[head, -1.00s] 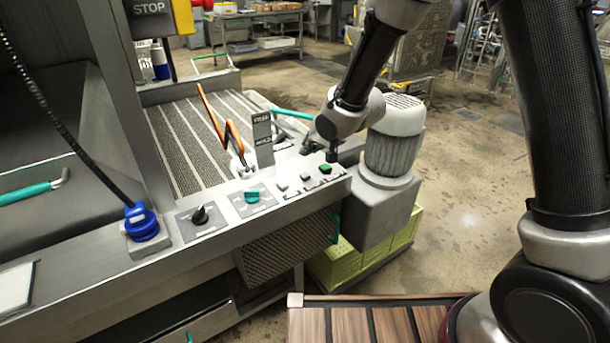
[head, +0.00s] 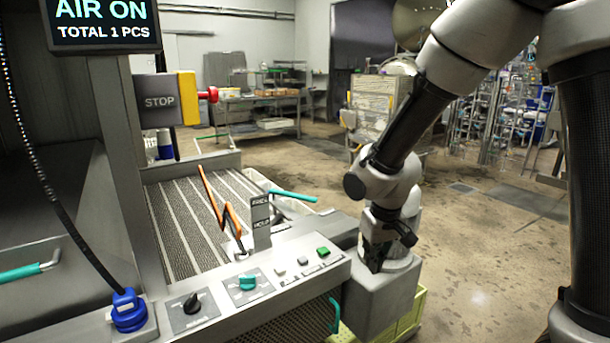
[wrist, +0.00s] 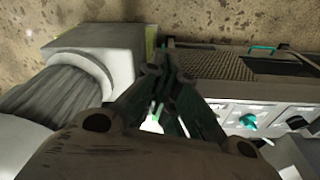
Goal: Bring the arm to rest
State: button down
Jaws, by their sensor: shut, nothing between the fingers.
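My gripper (head: 374,262) is shut and empty. It points down just past the right end of the grey control panel (head: 215,322), in front of the grey motor housing (head: 384,300). In the wrist view my gripper (wrist: 160,80) has its fingers together, with the motor to the left and the panel to the right. The panel carries a green button (head: 323,251), paler buttons, a teal knob (head: 247,283) and a black knob (head: 192,303). My arm reaches in from the upper right, bent at the elbow.
A ribbed conveyor bed (head: 185,215) with an orange lever (head: 212,198) lies behind the panel. A screen (head: 100,22) reads "AIR ON, TOTAL 1 PCS". Open floor (head: 480,250) lies to the right.

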jog(key=s+d+r+m+t, duration=0.2)
jog(key=s+d+r+m, duration=0.1)
jog(key=s+d+r, duration=1.5)
jog(key=shift+s+d+r+m+t+h, duration=0.25)
jog(key=shift+d+r+m, duration=0.2)
jog(key=shift+d, duration=0.8)
